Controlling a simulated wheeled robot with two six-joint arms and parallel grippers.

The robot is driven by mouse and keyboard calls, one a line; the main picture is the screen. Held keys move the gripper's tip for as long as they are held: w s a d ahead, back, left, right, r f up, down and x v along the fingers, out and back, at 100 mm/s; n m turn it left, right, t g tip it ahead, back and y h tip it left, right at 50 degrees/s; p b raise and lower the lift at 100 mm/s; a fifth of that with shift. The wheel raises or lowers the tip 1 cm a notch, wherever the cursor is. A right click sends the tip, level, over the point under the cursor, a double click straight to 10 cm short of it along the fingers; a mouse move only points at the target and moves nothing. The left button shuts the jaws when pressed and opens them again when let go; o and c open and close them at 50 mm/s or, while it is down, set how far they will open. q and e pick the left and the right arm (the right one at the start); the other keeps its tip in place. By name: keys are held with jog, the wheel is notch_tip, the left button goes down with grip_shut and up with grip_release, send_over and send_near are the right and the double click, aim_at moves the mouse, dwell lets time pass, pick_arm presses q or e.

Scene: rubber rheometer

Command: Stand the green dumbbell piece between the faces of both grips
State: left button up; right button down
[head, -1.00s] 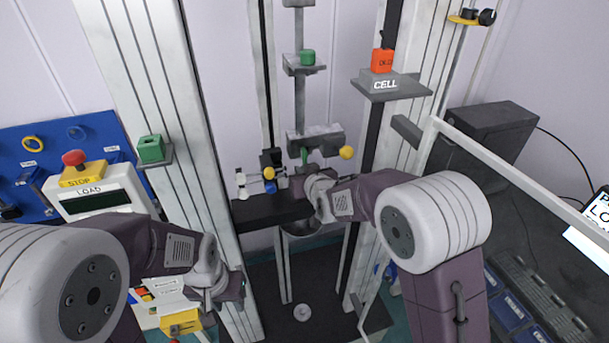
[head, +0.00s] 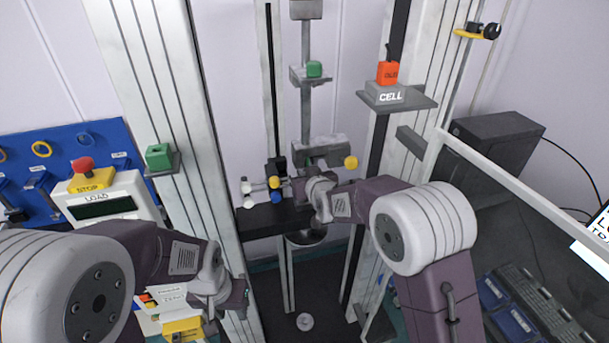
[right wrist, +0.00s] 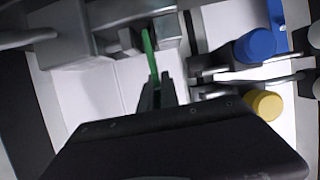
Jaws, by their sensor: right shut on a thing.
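My right gripper (right wrist: 155,92) is shut on the thin green dumbbell piece (right wrist: 149,52), which stands up from the fingertips in the right wrist view. The piece's far end reaches beside the grey upper grip (right wrist: 105,28); I cannot tell whether it touches the face. In the head view the upper grip (head: 320,150) hangs above my right gripper (head: 299,188), and the piece is mostly hidden. The lower grip, with blue (right wrist: 256,46) and yellow (right wrist: 264,105) knobs, lies right of the fingers in the wrist view. My left gripper (head: 234,297) is low at left, its fingers unclear.
Tall frame columns (head: 165,150) flank the grips. A dark crossbeam (head: 262,222) lies below them. A CELL block (head: 391,93) sits on a bracket at right. A STOP/LOAD panel (head: 105,200) stands left, with a yellow box (head: 182,329) near my left gripper.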

jog(key=shift+f+b, duration=0.25)
jog(key=shift+b, duration=0.05)
jog(key=c, duration=1.5)
grip_release()
jog(key=shift+w, duration=0.1)
jog(key=shift+s+r, duration=0.1)
jog(key=shift+s, duration=0.25)
jog(key=b+v, duration=0.2)
jog(key=v, duration=0.6)
jog(key=shift+s+d+r+b, duration=0.1)
jog(key=shift+b, duration=0.3)
